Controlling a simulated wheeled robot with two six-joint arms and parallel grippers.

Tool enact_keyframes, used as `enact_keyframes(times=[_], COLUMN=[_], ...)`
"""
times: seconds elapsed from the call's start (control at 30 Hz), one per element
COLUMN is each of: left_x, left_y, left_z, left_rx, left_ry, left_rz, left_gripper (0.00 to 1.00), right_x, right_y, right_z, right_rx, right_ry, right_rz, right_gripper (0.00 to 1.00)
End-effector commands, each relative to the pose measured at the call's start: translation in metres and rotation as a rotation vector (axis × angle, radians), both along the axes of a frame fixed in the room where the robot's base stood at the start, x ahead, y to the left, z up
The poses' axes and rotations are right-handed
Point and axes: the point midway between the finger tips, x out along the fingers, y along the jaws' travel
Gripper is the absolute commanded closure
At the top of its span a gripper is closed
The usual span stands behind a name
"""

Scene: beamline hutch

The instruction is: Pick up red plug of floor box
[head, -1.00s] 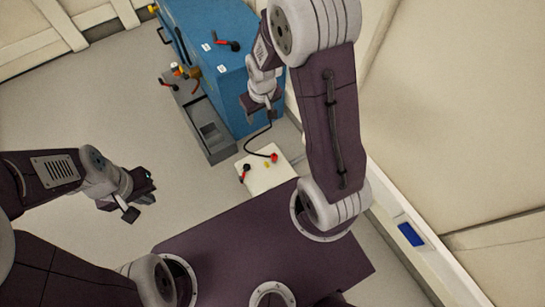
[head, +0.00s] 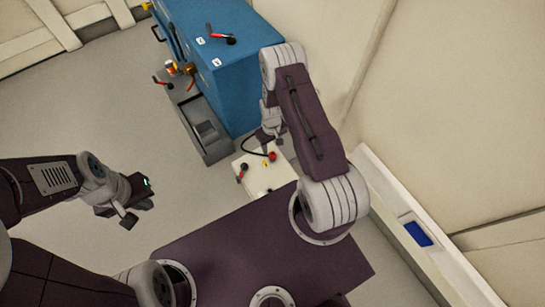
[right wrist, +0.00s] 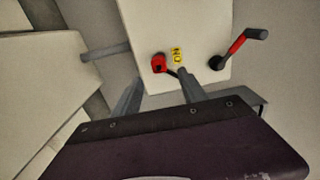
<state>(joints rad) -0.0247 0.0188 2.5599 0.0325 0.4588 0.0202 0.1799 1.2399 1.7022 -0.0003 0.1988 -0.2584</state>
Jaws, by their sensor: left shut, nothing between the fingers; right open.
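The red plug (head: 272,156) sits at the far right edge of the white floor box (head: 262,183), with a dark cable beside it. In the right wrist view the plug (right wrist: 158,63) lies just beyond and between the fingertips of my right gripper (right wrist: 160,78), which is open and empty. A yellow label (right wrist: 176,55) is next to the plug. In the head view my right gripper (head: 268,137) is just above the box's far edge, partly hidden by my arm. My left gripper (head: 139,208) is shut and empty, away to the left over the floor.
A red-handled lever (right wrist: 238,45) stands on the box beside the plug. A blue cabinet (head: 235,85) with a grey tray unit (head: 206,134) stands just behind the box. A wall ledge runs along the right. The floor at left is clear.

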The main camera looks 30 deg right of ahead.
Motion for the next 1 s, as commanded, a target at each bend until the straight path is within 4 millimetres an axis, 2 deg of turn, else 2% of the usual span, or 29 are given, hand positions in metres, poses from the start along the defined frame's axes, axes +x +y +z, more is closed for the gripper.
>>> enact_keyframes(times=[0.03, 0.1, 0.27, 0.37, 0.5, 0.57, 0.8, 0.83, 1.0], left_x=[0.000, 0.000, 0.000, 0.000, 0.000, 0.000, 0.000, 0.000, 0.000], left_y=[0.000, 0.000, 0.000, 0.000, 0.000, 0.000, 0.000, 0.000, 0.000], left_z=[-0.015, -0.024, -0.024, -0.036, -0.064, -0.070, -0.067, -0.067, -0.067], left_rx=[0.000, 0.000, 0.000, 0.000, 0.000, 0.000, 0.000, 0.000, 0.000], left_ry=[0.000, 0.000, 0.000, 0.000, 0.000, 0.001, 0.000, 0.000, 0.000], left_rz=[0.000, 0.000, 0.000, 0.000, 0.000, 0.000, 0.000, 0.000, 0.000], left_gripper=[1.00, 1.00, 1.00, 1.00, 1.00, 1.00, 1.00, 1.00, 1.00], right_x=[-0.001, -0.001, -0.001, -0.002, -0.006, -0.006, -0.005, -0.005, -0.005], right_y=[0.000, 0.000, 0.000, 0.000, -0.001, -0.001, -0.001, -0.001, -0.001], right_z=[-0.017, -0.028, -0.029, -0.042, -0.070, -0.079, -0.078, -0.078, -0.078], right_rx=[0.000, 0.000, 0.000, 0.000, 0.000, 0.000, 0.000, 0.000, 0.000], right_ry=[0.001, 0.001, 0.001, 0.001, 0.002, 0.001, 0.000, 0.000, 0.000], right_rz=[0.000, 0.000, 0.000, -0.001, -0.001, -0.001, 0.000, 0.000, 0.000], right_gripper=[0.50, 0.50, 0.50, 0.50, 0.50, 0.50, 0.50, 0.56, 1.00])
